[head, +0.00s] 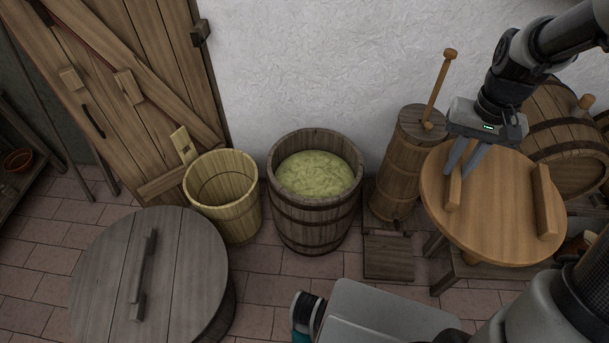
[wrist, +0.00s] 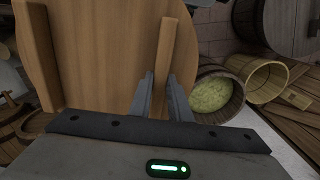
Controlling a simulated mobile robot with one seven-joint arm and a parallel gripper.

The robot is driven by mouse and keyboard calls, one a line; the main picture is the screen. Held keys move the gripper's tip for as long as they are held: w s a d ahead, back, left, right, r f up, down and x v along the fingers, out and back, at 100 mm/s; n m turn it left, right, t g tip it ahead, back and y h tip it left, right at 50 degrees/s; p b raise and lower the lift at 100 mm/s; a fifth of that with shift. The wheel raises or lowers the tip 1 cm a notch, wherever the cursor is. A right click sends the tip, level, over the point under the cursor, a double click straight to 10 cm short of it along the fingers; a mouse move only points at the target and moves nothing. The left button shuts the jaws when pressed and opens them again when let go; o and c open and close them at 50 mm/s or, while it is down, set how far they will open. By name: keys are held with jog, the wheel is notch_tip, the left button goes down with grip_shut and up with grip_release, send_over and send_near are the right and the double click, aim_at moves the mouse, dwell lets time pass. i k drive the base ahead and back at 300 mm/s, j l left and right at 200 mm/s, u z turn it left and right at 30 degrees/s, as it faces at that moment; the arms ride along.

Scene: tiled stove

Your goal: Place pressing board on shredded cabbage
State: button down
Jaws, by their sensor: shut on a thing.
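The pressing board (head: 497,205) is a round, light wooden disc with two raised cleats, at the right of the head view. My gripper (head: 456,178) is shut on its left cleat. In the wrist view the board (wrist: 95,60) fills the upper left, and the cleat (wrist: 167,52) stands between my gripper's fingers (wrist: 164,95). The shredded cabbage (head: 314,175) is pale green and fills a dark wooden barrel (head: 312,222) near its top. The barrel is left of the board, with its cabbage uncovered. The cabbage also shows in the wrist view (wrist: 212,95).
A wooden churn (head: 398,175) with an upright stick stands between barrel and board. A pale empty bucket (head: 228,205) is left of the barrel. A large lidded tub (head: 150,270) stands at the front left. A cask (head: 568,125) lies behind the board.

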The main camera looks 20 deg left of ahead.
aim_at(314, 180)
jog(key=i+j, duration=0.15)
jog(key=j, duration=0.25)
jog(key=i+j+u, duration=0.1)
jog(key=j, duration=0.3)
jog(key=i+j, duration=0.25)
jog(key=j, duration=0.15)
